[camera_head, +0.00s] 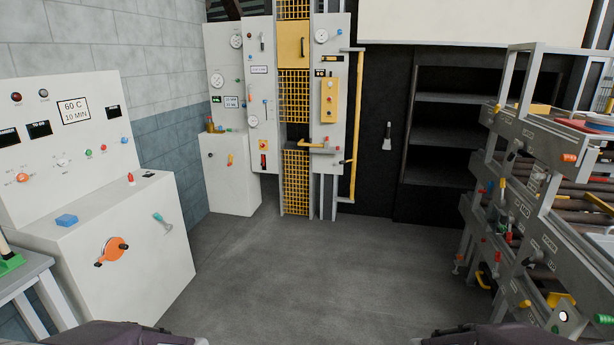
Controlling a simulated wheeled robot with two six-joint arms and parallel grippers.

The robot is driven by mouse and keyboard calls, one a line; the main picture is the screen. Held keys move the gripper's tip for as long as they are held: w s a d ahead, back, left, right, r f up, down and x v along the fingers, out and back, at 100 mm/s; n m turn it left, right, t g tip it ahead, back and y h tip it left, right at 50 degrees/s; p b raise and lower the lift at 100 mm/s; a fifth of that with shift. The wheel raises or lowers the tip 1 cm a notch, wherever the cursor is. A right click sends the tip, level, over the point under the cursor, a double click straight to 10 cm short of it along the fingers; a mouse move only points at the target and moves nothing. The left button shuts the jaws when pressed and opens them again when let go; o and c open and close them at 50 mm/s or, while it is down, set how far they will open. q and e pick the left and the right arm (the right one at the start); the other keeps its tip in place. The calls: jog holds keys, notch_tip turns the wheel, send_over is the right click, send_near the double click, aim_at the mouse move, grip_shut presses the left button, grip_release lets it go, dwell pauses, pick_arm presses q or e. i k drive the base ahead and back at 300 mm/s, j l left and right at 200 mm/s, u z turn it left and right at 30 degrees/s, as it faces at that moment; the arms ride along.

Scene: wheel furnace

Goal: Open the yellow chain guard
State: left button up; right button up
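The yellow chain guard is most likely the solid yellow panel (292,45) in the tall column at the back, with a small dark handle near its right edge. It looks closed, lying flush in the column. Yellow mesh (295,92) covers the column below it, and more mesh (296,180) runs down to near the floor. A dark gap shows between the two mesh parts, beside a yellow lever on a grey bracket (318,146). Only dark parts of my arms show at the bottom edge, far from the guard. Neither gripper is in view.
A grey roller rack (525,215) fills the right side. A tall yellow bar (357,120) stands right of the column. The grey floor (310,280) between is clear.

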aim_at(293, 36)
jog(key=i, duration=6.3)
jog(key=u, duration=0.2)
